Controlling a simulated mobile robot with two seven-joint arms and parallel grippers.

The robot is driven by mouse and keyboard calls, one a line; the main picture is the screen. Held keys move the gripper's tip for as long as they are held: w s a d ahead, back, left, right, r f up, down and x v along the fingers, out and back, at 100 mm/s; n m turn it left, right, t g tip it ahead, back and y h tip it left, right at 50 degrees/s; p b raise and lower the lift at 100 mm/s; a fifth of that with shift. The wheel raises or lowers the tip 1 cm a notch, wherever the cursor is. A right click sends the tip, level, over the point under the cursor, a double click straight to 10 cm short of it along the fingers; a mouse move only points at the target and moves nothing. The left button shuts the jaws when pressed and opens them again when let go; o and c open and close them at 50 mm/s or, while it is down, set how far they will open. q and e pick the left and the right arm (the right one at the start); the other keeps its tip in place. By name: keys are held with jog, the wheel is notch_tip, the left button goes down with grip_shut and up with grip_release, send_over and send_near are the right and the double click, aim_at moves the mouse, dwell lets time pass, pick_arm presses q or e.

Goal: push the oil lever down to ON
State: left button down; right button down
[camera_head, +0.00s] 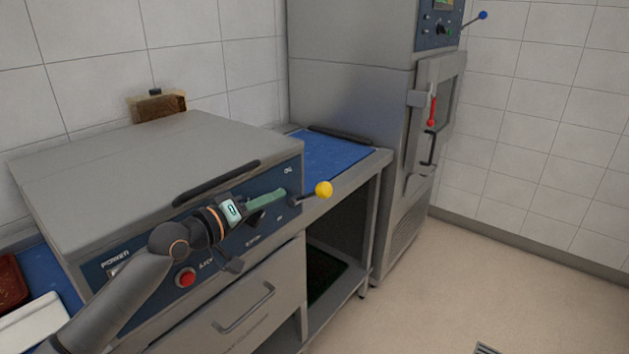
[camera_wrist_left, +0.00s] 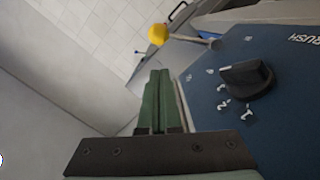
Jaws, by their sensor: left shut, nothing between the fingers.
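The oil lever, with a yellow ball knob (camera_head: 323,189), sticks out from the right end of the blue control panel (camera_head: 140,262) on the grey machine. In the left wrist view its yellow knob (camera_wrist_left: 157,34) is at the top, on a thin metal rod. My left gripper (camera_head: 283,192) is in front of the panel with its green fingers shut and empty, just left of the lever. The fingers (camera_wrist_left: 155,85) point toward the lever in the left wrist view; I cannot tell whether they touch it. My right gripper is not in view.
A black rotary knob (camera_wrist_left: 246,79) is beside my fingers. A red button (camera_head: 185,277) is on the panel, above a drawer handle (camera_head: 246,310). A tall oven (camera_head: 350,85) with a red handle (camera_head: 432,111) stands at the back.

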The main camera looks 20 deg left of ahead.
aim_at(310, 194)
pick_arm(q)
jog(key=x, duration=0.9)
jog(key=shift+w+d, duration=0.2)
jog(key=shift+w, duration=0.2)
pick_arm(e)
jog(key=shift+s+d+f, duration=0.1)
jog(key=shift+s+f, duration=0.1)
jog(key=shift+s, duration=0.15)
pick_arm(q)
jog(key=shift+f, duration=0.1)
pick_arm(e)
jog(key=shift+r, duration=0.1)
pick_arm(q)
jog(key=shift+s+d+f+m, duration=0.1)
jog(key=shift+d+f+m, duration=0.05)
jog(key=shift+d+m, duration=0.15)
